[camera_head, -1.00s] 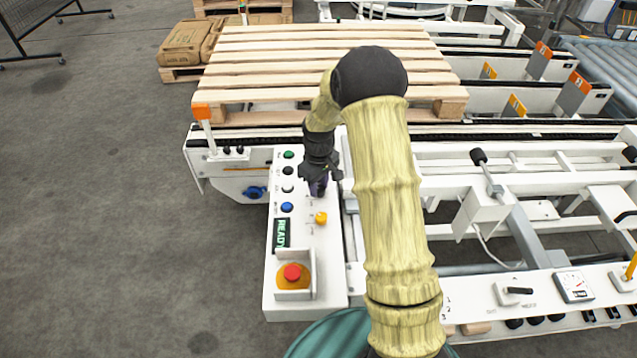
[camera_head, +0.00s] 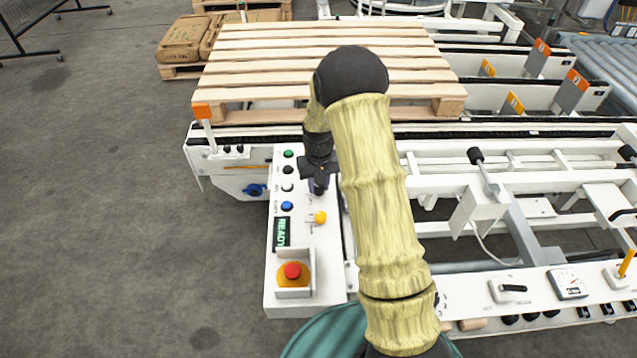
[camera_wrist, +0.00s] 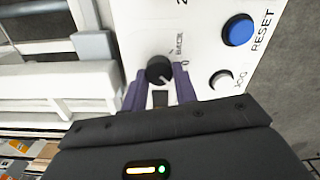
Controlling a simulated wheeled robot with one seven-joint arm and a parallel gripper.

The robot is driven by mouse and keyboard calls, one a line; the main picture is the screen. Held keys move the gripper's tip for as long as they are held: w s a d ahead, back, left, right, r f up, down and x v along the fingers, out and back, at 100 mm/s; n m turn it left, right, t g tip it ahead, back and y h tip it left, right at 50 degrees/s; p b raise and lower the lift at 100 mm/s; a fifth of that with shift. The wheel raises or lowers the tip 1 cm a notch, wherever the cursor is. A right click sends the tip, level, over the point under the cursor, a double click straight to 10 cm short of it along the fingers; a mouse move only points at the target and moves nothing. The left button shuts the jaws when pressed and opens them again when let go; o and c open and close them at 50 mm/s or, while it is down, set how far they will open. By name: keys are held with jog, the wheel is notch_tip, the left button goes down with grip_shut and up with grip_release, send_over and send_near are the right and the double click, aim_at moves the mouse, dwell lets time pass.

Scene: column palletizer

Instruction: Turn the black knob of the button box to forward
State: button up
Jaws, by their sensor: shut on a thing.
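The white button box (camera_head: 329,268) stands left of my arm in the head view. Its black knob (camera_wrist: 158,70) shows between my purple fingers in the wrist view, with the word BACK and a 0 printed beside it. My gripper (camera_head: 319,188) points down at the box and is shut on the black knob.
The blue RESET button (camera_wrist: 238,30) and white JOG button (camera_wrist: 221,79) are close to the fingers. A wooden pallet (camera_head: 330,62) lies beyond.

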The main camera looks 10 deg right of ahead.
aim_at(318, 187)
jog(key=o, duration=1)
jog(key=shift+c, duration=0.2)
notch_tip(318, 187, up, 17)
jog(key=shift+r, duration=0.2)
jog(key=shift+a, duration=0.1)
jog(key=s+r+t+p, duration=0.1)
jog(key=s+r+p, duration=0.3)
jog(key=s, duration=0.7)
jog(key=s+r+t+p, duration=0.1)
jog(key=s+r+p, duration=0.3)
jog(key=s, duration=0.7)
jog(key=shift+s+t+p, duration=0.3)
jog(key=shift+p, duration=0.5)
